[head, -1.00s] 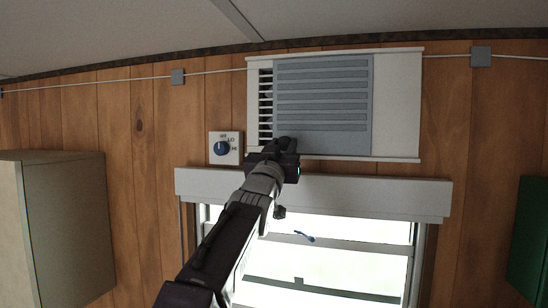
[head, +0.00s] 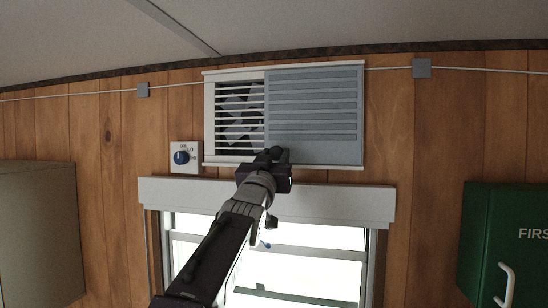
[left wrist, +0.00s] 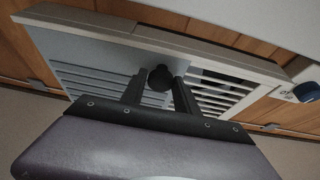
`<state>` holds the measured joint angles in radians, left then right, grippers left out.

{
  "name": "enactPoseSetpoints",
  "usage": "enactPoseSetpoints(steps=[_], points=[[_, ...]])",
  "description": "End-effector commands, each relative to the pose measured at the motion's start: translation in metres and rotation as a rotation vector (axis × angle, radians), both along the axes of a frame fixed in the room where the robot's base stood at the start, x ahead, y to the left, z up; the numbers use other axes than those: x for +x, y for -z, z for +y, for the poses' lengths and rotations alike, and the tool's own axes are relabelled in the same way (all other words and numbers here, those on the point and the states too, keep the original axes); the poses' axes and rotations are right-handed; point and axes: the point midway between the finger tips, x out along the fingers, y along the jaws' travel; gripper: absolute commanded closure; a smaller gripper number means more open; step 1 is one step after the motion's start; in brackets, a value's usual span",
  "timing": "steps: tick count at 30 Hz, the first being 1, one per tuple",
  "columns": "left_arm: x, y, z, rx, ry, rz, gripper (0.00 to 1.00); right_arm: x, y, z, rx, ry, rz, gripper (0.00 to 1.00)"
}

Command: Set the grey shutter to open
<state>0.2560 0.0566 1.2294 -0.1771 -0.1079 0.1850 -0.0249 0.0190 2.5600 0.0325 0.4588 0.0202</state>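The grey shutter (head: 313,115) is a slatted panel in a white vent frame (head: 285,70) on the wall. It stands at the right end of the frame, and the white louvres (head: 238,112) on the left are uncovered. The shutter also shows in the left wrist view (left wrist: 95,65). A dark round knob (left wrist: 160,78) sits near its lower left corner. My left gripper (head: 269,157) is at that corner. In the left wrist view its two fingers (left wrist: 161,88) stand on either side of the knob, close against it. My right gripper is not in view.
A dial (head: 181,158) on a white plate is left of the vent. A white blind box (head: 330,202) and bright window are below. A green first aid cabinet (head: 490,240) is at right, a beige cabinet (head: 40,235) at left. A cable runs along the wall.

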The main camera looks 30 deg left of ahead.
Motion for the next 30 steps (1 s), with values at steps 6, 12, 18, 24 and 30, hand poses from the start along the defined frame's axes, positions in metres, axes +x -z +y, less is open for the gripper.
enactPoseSetpoints(steps=[6,12,18,24,30], points=[[0.000,0.000,0.000,0.000,0.000,0.000,0.45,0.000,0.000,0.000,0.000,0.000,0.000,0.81],[-0.005,0.004,-0.001,0.001,0.000,-0.002,0.45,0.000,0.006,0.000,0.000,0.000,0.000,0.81],[-0.043,0.024,-0.012,0.003,0.000,-0.003,0.45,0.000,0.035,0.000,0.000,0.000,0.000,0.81],[-0.073,0.035,-0.021,0.002,0.001,-0.001,0.45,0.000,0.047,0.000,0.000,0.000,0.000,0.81],[-0.080,0.036,-0.022,0.002,0.000,0.001,0.45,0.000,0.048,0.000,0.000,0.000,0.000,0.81]])
